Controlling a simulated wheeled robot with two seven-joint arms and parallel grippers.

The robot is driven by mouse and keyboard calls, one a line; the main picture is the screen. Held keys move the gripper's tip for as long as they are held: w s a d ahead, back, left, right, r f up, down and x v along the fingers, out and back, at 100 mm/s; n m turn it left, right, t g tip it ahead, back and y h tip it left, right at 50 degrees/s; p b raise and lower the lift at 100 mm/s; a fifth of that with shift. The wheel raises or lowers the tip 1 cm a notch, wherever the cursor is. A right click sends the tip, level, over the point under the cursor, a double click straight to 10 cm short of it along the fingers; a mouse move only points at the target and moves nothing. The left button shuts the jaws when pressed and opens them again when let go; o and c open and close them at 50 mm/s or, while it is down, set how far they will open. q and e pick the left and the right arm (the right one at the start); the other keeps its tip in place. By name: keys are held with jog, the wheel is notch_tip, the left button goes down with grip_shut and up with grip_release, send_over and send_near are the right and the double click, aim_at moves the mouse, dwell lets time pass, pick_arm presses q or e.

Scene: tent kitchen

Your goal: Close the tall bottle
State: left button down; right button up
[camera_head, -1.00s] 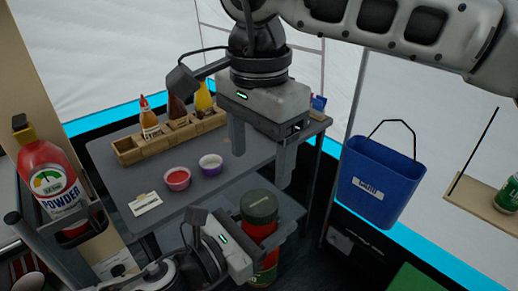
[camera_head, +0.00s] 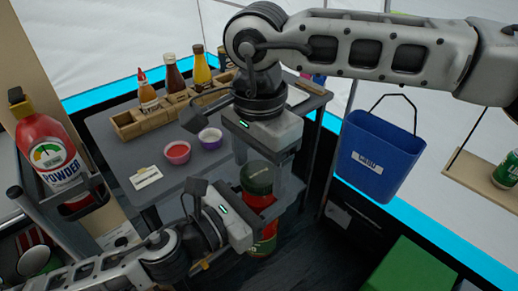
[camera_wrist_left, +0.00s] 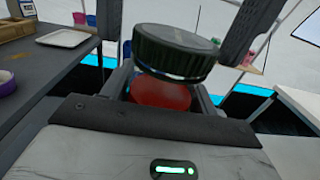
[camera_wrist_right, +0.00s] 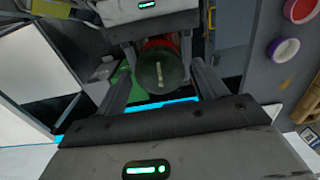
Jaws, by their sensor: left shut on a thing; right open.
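The tall bottle (camera_head: 265,241) is red and upright, with a dark green cap (camera_head: 257,178) at its top. My left gripper (camera_head: 256,220) is shut on the bottle below the cap. In the left wrist view, the cap (camera_wrist_left: 174,50) looks tilted above the red bottle (camera_wrist_left: 160,95); I cannot tell how firmly it sits. My right gripper (camera_head: 258,183) points down from above, open, with its fingers on either side of the cap. In the right wrist view, the cap (camera_wrist_right: 158,73) lies between the two fingers; I see no clear contact.
A grey table (camera_head: 120,155) stands behind, with a wooden rack (camera_head: 130,125) of sauce bottles, a red bowl (camera_head: 177,152) and a purple bowl (camera_head: 210,138). A blue bucket (camera_head: 378,158) hangs at right.

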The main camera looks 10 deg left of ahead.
jog(key=c, duration=1)
jog(key=m, duration=0.5)
jog(key=o, duration=1.2)
jog(key=shift+c, duration=0.2)
notch_tip(320, 180, up, 12)
jog(key=shift+f, duration=0.1)
